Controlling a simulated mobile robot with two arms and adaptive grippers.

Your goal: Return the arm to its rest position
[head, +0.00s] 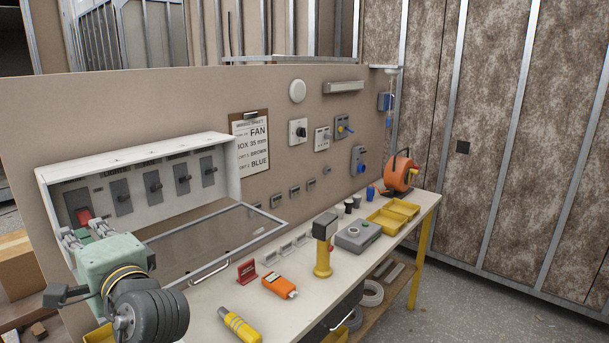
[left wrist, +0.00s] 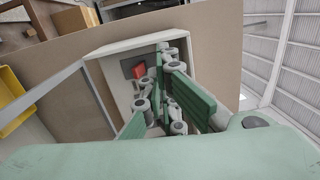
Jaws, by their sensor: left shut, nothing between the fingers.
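My left gripper (head: 76,238) is at the left of the head view, in front of the left end of the white switch box (head: 140,152). It is shut with nothing in it. Its fingertips overlap the area just below the red switch (head: 84,214); I cannot tell whether they touch the box. In the left wrist view the green-padded fingers (left wrist: 168,95) lie across the box, with the red switch (left wrist: 138,71) beside them. The box's framed clear cover (head: 215,245) hangs open over the bench. My right gripper is not in view.
The bench (head: 205,300) holds a red sign (head: 247,271), an orange meter (head: 280,286), a yellow-banded tool (head: 239,325), a yellow-handled tool (head: 323,250), a grey control box (head: 357,236), yellow trays (head: 385,221) and an orange reel (head: 398,174). Open floor (head: 480,285) lies right.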

